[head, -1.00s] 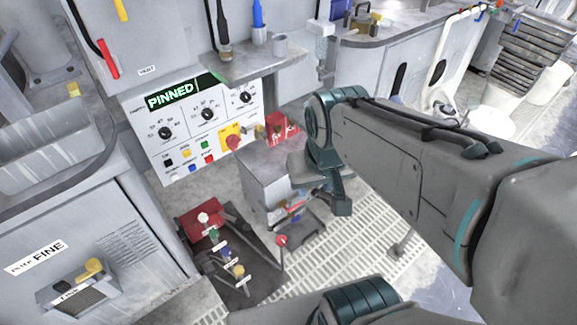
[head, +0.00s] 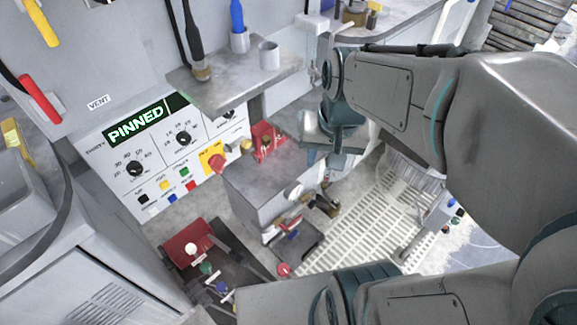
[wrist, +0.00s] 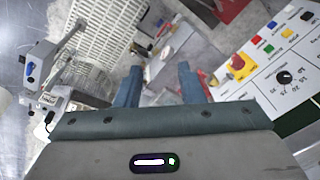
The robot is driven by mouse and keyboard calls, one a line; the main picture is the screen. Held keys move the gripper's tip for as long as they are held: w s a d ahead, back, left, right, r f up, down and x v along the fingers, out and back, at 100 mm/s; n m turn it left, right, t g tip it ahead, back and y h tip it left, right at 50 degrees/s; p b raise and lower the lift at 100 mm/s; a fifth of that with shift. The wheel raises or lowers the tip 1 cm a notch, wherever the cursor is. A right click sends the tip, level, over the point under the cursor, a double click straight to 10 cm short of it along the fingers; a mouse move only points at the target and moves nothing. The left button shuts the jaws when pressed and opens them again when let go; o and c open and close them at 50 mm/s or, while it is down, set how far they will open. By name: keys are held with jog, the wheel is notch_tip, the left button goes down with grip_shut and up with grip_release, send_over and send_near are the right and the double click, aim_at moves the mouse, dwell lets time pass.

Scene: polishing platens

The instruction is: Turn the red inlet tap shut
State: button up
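A red lever handle (head: 40,98) slants on the grey wall panel at the far left of the head view, beside a label that seems to read VENT. A red ball knob (head: 284,270) stands low at the lower middle. I cannot tell which of them, if either, is the red inlet tap. My gripper (head: 330,155) points down beside the grey cabinet, well right of the lever and above the ball knob. In the wrist view its two blue-grey fingers (wrist: 160,72) are apart, with nothing visible held between them.
A control panel (head: 150,170) shows PINNED, with dials, coloured buttons and a red knob on a yellow plate (head: 213,157). A shelf (head: 220,90) juts out above. White grating (head: 365,235) covers open floor.

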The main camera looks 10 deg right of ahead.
jog(key=w+d+f+m+g+y+b, duration=0.1)
jog(key=w+d+f+m+y+b, duration=0.15)
jog(key=w+f+m+b, duration=0.55)
jog(key=w+d+f+m+g+y+b, duration=0.1)
jog(key=w+f+m+g+y+b, duration=0.3)
jog(key=f, duration=0.9)
jog(key=w+d+f+m+t+y+b, duration=0.1)
jog(key=w+d+f+m+y+b, duration=0.15)
jog(key=w+f+m, duration=0.55)
jog(key=d+f+m+t+y+b, duration=0.15)
jog(key=f+m+b, duration=0.25)
jog(key=f, duration=0.7)
jog(key=d+f+m+y+b, duration=0.2)
jog(key=d+f+m+b, duration=0.15)
jog(key=f, duration=0.75)
jog(key=m+t+y+b, duration=0.3)
jog(key=m+t+b, duration=0.1)
jog(key=m+b, duration=0.4)
send_near(296, 220)
jog(key=shift+m, duration=0.65)
jog(key=x, duration=1)
jog(key=shift+a+f+p, duration=0.1)
jog(key=shift+f+p, duration=0.25)
grip_shut()
